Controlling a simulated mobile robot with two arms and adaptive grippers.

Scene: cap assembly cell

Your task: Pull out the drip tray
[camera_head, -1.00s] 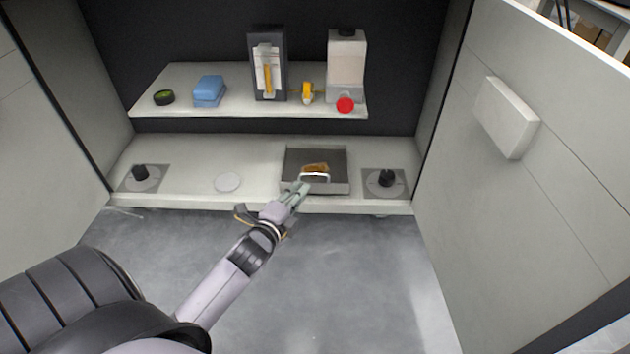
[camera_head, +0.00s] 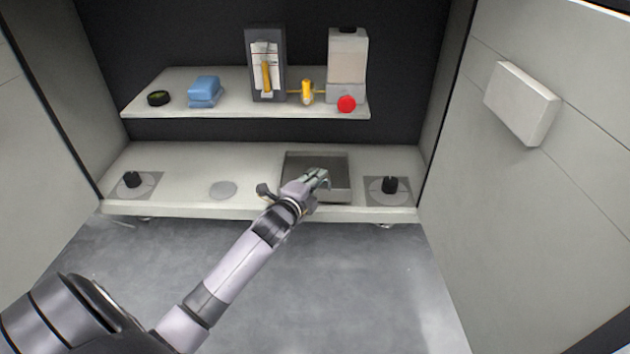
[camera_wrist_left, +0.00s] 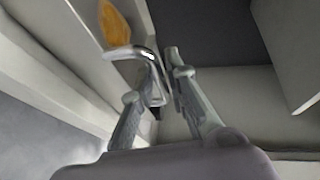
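The drip tray (camera_head: 338,163) is a shallow grey box set in the lower bench, right of its middle. My left gripper (camera_head: 322,178) is over its front part and hides the handle there. In the left wrist view, the bent metal handle (camera_wrist_left: 127,51) lies at the left fingertip, and its curved end shows between the two fingers of my left gripper (camera_wrist_left: 162,58). The fingers are apart, with a narrow gap at the tips. I cannot tell whether they touch the handle. An orange-brown piece (camera_wrist_left: 115,22) shows beyond the handle. My right gripper is not in view.
Black knobs on square plates stand left (camera_head: 132,180) and right (camera_head: 389,185) of the tray. A flat disc (camera_head: 222,190) lies on the bench. Side walls enclose the bench.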

